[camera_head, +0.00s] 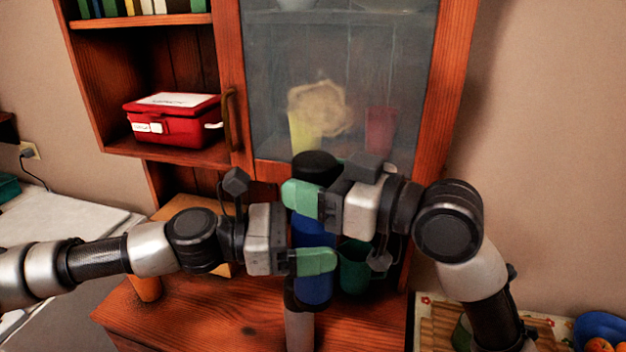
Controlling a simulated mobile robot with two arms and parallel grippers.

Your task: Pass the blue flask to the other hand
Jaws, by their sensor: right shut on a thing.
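The blue flask (312,232) stands upright in the middle of the view, with a dark cap on top. My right gripper (303,198) comes in from the right and is shut on the upper part of the flask, just under the cap. My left gripper (316,262) comes in from the left, lower down, with a green finger across the front of the flask's lower part. Its other finger is hidden, so I cannot tell whether it is open or grips the flask.
A wooden cabinet with a glass door (345,75) stands behind. A red box (172,118) sits on its open shelf. A dark green mug (353,270) is right of the flask above the wooden counter (215,320). An orange cup (146,288) stands at left. A blue bowl (601,326) holds fruit.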

